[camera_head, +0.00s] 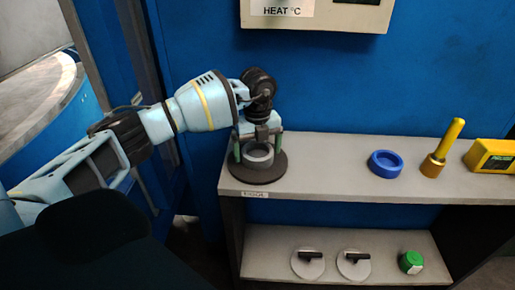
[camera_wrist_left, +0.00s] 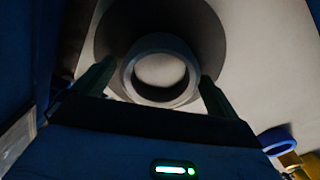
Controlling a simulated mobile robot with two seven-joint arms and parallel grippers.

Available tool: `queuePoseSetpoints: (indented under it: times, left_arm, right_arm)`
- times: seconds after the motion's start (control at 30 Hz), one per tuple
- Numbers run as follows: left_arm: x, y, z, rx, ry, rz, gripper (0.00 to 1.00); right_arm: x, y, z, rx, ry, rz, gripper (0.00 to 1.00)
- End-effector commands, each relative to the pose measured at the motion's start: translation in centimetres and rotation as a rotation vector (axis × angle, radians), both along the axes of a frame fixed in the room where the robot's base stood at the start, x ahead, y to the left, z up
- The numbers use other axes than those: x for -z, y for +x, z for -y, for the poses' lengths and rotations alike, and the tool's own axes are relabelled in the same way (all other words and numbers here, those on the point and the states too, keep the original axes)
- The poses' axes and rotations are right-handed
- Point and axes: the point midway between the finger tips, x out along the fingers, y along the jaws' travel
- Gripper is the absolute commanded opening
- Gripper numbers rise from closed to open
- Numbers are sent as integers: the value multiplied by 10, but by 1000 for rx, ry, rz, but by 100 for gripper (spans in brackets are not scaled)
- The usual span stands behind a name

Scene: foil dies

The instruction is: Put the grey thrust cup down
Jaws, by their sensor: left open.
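The grey thrust cup (camera_head: 258,155) is a short ring that sits on a dark round pad (camera_head: 263,174) at the left end of the upper shelf. My left gripper (camera_head: 258,146) is open, with its green fingers on either side of the cup. In the left wrist view the cup (camera_wrist_left: 160,72) lies between the two fingertips (camera_wrist_left: 158,82), over the dark pad (camera_wrist_left: 205,30). I cannot tell whether the fingers touch it. My right gripper is in neither view.
On the upper shelf (camera_head: 325,180) stand a blue ring (camera_head: 385,163), a gold handled tool (camera_head: 440,150) and a yellow box (camera_head: 490,155). The lower shelf holds two discs with black handles (camera_head: 308,263) (camera_head: 353,264) and a green piece (camera_head: 410,262). A panel marked HEAT (camera_head: 315,14) hangs above.

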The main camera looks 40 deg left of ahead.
Motion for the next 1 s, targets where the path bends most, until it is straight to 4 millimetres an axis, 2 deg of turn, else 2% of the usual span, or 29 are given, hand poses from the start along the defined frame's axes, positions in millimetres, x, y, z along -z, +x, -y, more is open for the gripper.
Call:
queuePoseSetpoints:
  times: [0.17, 0.5, 0.7, 1.0]
  left_arm:
    - [-12, 1, 0, 0, 0, 2, 97]
    - [-78, 1, 0, 0, 0, 5, 97]
    - [-109, 1, 0, -1, 0, 2, 97]
    - [-124, 0, 0, 0, 0, 0, 97]
  right_arm:
    - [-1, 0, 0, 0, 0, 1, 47]
    - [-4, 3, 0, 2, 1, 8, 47]
    - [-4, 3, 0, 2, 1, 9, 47]
    - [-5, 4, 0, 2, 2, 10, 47]
